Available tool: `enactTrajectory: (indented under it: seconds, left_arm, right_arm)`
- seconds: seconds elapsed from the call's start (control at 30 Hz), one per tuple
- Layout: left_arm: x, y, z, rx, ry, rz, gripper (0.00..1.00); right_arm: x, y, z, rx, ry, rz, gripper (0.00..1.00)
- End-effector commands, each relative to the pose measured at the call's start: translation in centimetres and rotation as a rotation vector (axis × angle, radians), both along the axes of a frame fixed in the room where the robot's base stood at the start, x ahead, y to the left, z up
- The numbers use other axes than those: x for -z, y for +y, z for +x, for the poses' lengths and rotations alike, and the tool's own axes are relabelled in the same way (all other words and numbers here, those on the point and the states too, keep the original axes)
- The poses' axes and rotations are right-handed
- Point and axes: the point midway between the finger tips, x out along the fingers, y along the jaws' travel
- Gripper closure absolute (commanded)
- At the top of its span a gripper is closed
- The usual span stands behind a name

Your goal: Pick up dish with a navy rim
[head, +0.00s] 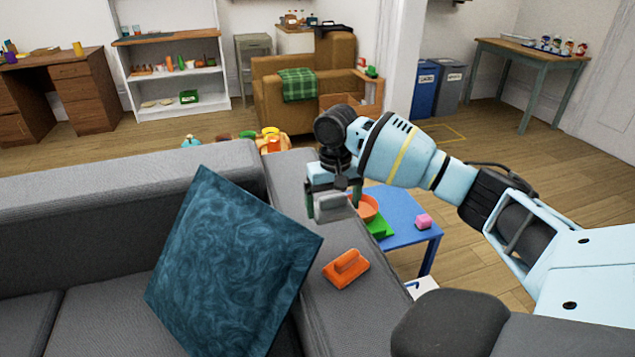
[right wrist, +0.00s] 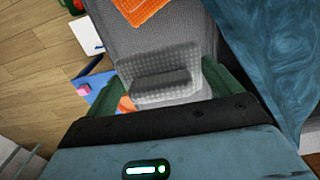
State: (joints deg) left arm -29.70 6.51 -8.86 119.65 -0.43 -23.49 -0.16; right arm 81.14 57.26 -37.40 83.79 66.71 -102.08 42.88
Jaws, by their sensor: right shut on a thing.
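I cannot make out a dish with a navy rim in either view. Small pale dishes (head: 158,102) lie on the low shelf at the back left, too small to show a rim colour. My right gripper (head: 333,204) is shut on a grey block with a raised handle (right wrist: 160,84), held above the sofa arm. The block's underside is hidden. My left gripper is out of view.
An orange handled block (head: 346,269) lies on the grey sofa arm (head: 305,222), beside a teal cushion (head: 230,265). Behind the arm, a blue table (head: 405,235) bears an orange bowl (head: 368,208), a green item (head: 379,228) and a pink block (head: 424,221).

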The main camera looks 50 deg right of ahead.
Motion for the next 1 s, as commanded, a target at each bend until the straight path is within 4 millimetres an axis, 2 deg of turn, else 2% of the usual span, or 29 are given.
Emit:
enactTrajectory:
  seconds: [0.07, 0.3, 0.4, 0.63, 0.9, 1.0]
  left_arm:
    - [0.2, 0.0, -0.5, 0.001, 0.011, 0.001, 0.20]
    - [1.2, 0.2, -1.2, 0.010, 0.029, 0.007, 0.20]
    - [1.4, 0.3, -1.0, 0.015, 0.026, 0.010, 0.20]
    - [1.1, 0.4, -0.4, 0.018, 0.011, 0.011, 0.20]
    - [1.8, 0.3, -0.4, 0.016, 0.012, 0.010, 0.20]
    - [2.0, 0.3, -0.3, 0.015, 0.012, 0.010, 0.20]
  right_arm:
    - [0.3, 0.0, 0.0, 0.000, 0.001, 0.000, 0.33]
    - [3.9, 0.0, -0.1, 0.000, 0.004, 0.000, 0.33]
    - [4.8, 0.0, 0.0, 0.000, 0.001, 0.000, 0.33]
    - [5.4, 0.0, 0.0, -0.001, 0.001, 0.000, 0.33]
    - [9.3, 0.0, -0.1, 0.000, 0.003, -0.001, 0.33]
    - [10.0, 0.0, 0.0, -0.001, 0.002, -0.001, 0.33]
